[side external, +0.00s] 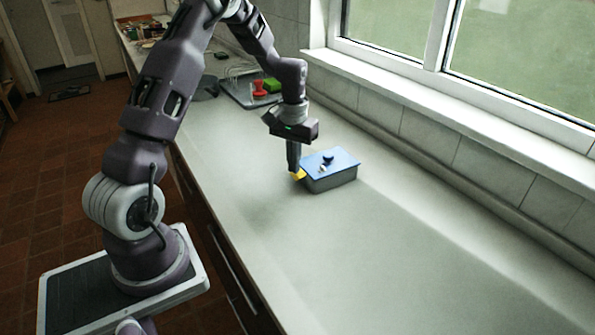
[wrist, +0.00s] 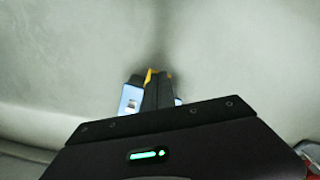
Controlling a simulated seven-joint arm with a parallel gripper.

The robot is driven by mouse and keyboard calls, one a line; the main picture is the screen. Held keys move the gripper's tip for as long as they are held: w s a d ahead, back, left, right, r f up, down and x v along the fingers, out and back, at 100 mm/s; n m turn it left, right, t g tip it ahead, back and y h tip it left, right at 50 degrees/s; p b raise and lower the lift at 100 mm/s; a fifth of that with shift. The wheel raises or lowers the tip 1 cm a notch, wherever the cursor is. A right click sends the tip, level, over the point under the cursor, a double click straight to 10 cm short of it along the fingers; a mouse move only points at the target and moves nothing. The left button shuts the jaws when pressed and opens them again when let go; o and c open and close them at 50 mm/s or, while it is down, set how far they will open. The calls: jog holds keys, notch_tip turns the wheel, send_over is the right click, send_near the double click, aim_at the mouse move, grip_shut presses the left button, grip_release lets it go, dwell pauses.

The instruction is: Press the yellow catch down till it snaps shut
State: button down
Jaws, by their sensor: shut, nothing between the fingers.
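The yellow catch (side external: 299,175) is on the left end of a grey box (side external: 333,180) with a blue lid (side external: 340,162). The catch stands out at a slant from the box. My gripper (side external: 294,168) is shut, empty and pointing down, with its fingertips at the catch; I cannot tell if they touch it. In the wrist view a bit of the yellow catch (wrist: 149,75) shows beside my dark fingers (wrist: 158,88). Parts of the blue lid (wrist: 131,97) show on both sides of the fingers, and my gripper body hides the rest of the box.
The box stands on a long pale counter (side external: 400,260) under a window. A small dark knob and a light piece sit on the lid. Farther back are a dark tray (side external: 245,93), a red item (side external: 259,88), a green block (side external: 272,85) and a dark bowl (side external: 205,87). The counter in front is clear.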

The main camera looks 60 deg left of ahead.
jog(key=shift+f, duration=0.6)
dwell(0.3)
jog(key=shift+r, duration=3.55)
jog(key=s+d+r+m+t, duration=0.2)
jog(key=s+d+r, duration=0.5)
jog(key=d+r, duration=0.5)
jog(key=s+d+r+m+t, duration=0.1)
jog(key=s+d, duration=0.3)
jog(key=s, duration=0.4)
jog(key=s+d+r+m+t, duration=0.1)
jog(key=s+d+m+t, duration=0.1)
jog(key=s+d, duration=0.3)
jog(key=s+m, duration=0.1)
jog(key=s, duration=0.2)
jog(key=shift+s+r+t, duration=0.25)
jog(key=shift+r+t, duration=0.05)
jog(key=shift+r, duration=0.1)
